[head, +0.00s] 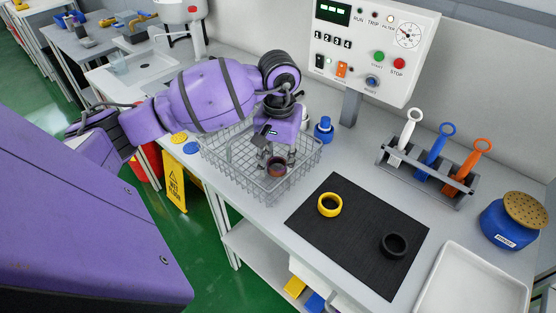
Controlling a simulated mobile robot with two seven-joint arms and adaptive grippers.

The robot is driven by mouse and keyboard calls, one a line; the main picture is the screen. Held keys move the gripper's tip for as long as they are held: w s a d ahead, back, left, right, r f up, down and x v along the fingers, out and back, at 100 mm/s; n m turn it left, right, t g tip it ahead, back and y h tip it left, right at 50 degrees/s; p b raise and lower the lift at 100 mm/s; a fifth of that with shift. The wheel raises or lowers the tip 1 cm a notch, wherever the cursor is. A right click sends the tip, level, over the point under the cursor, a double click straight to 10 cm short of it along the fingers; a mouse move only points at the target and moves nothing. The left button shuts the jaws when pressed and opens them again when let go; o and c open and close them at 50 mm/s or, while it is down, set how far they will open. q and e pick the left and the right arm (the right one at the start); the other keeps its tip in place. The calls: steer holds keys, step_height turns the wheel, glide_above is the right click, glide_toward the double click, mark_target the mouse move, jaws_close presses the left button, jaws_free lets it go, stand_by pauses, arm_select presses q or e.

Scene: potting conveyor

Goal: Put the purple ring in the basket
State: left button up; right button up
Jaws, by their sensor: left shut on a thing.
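My left gripper (279,155) reaches in from the left and points down over the wire basket (222,158). It is shut on a small dark reddish-brown ring (277,168), which shows at the fingertips within the basket's outline. I cannot tell whether the ring touches the basket floor. No clearly purple ring shows. A yellow ring (330,204) and a black ring (394,245) lie apart on the black mat (345,240), right of the basket. My right gripper is not in view.
A rack (425,172) with white, blue and orange ring-handled tools stands behind the mat. A control box (373,50) on a post rises behind the basket. A blue pot (510,222) and white tray (470,285) are at right. A small blue bottle (323,130) stands beside the basket.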

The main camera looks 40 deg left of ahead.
arm_select(q)
steer(key=o, duration=0.8)
steer(key=shift+f, duration=0.2)
steer(key=shift+r, duration=0.65)
step_height(320, 180, up, 11)
steer(key=shift+r, duration=0.1)
